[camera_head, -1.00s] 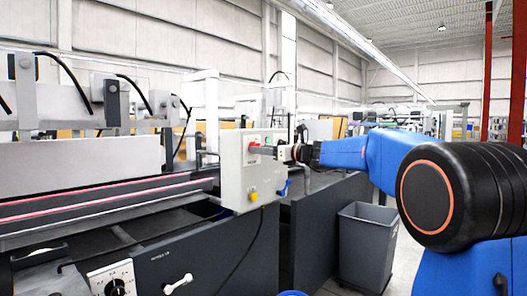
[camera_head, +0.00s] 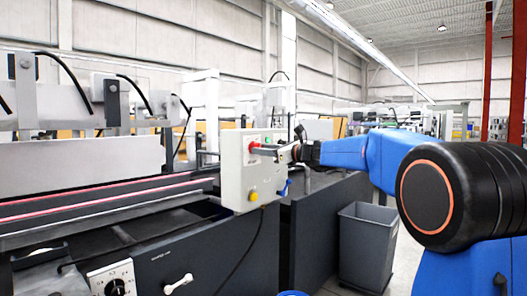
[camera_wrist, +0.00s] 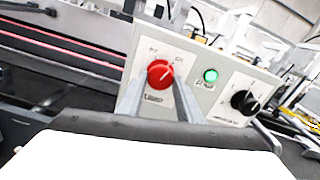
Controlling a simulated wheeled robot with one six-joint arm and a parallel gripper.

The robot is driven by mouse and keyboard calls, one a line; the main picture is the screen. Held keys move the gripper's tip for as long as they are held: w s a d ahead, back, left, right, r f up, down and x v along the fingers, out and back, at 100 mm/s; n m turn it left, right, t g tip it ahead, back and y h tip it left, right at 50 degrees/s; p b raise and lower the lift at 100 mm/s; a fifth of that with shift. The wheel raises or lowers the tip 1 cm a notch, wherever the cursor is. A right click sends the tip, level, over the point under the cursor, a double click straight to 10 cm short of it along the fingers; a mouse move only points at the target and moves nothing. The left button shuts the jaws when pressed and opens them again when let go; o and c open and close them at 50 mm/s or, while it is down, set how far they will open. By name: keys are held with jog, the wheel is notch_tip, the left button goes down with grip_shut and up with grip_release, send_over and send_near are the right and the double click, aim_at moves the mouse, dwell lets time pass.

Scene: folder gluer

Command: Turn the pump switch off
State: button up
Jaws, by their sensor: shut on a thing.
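A red rotary switch (camera_wrist: 161,74) sits on the face of a light grey control box (camera_head: 232,180). It also shows as a small red knob in the head view (camera_head: 254,147). My gripper (camera_wrist: 160,82) is shut on the red knob, one finger on each side of it. In the head view my gripper (camera_head: 262,150) reaches the box from the right. The knob's white mark points to the upper right in the wrist view. The small labels around it are too blurred to read.
A lit green lamp (camera_wrist: 211,75) and a black rotary knob (camera_wrist: 245,102) are to the right of the red knob. A yellow button (camera_head: 253,196) is lower on the box. A grey bin (camera_head: 367,245) stands on the floor below my arm.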

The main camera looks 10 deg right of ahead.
jog(key=n, duration=1.1)
jog(key=shift+n, duration=0.4)
dwell(0.3)
jog(key=o, duration=1)
jog(key=shift+s+d, duration=0.1)
jog(key=shift+d, duration=0.05)
jog(key=v, duration=1.7)
